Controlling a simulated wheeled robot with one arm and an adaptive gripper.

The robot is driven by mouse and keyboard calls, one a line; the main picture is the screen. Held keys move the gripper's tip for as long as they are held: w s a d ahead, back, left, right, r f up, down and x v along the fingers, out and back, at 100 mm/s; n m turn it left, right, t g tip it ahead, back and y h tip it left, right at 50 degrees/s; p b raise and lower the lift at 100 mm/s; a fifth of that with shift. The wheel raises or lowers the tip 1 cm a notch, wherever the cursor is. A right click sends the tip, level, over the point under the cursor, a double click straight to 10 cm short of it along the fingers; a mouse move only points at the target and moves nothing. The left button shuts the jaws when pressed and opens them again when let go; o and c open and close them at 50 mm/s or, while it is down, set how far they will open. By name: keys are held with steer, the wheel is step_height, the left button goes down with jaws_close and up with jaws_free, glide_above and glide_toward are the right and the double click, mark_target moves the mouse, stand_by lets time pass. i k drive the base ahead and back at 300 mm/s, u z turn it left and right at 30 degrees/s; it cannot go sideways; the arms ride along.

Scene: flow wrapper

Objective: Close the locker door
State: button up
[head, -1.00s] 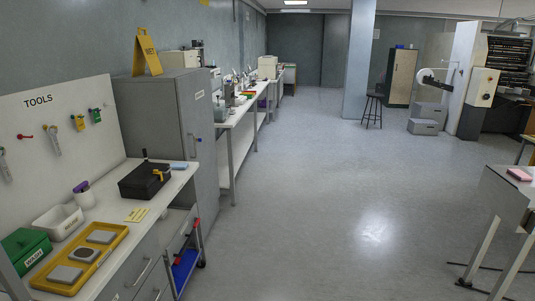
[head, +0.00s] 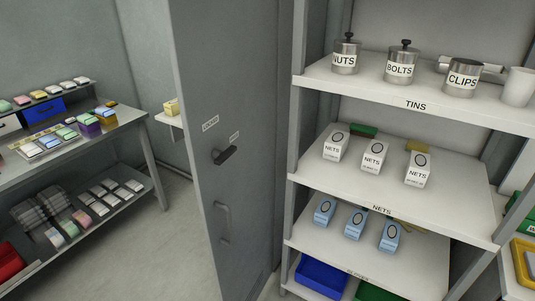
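A tall grey metal door panel (head: 238,100) stands upright in the middle of the head view. It carries two small white labels (head: 211,123), too small to read, a dark lever handle (head: 225,155) and a grey pull handle (head: 223,222) below it. Its left edge is free, with floor and wall showing past it. It looks like the locker door standing at an angle, but the locker's inside is not in sight and I cannot tell how far open it is. My gripper is not in view.
An open shelf unit (head: 315,178) stands right of the door, with labelled tins (head: 401,66), white NETS boxes (head: 374,155) and blue boxes (head: 355,222). A metal table (head: 125,133) with several small packs stands left. Floor (head: 165,245) is clear between table and door.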

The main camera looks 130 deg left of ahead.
mark_target(223, 52)
steer(key=u, duration=4.4)
steer(key=i, duration=1)
steer(key=z, duration=0.9)
steer(key=k, duration=1.1)
steer(key=u, duration=1.35)
steer(key=i, duration=0.25)
steer(key=z, duration=0.1)
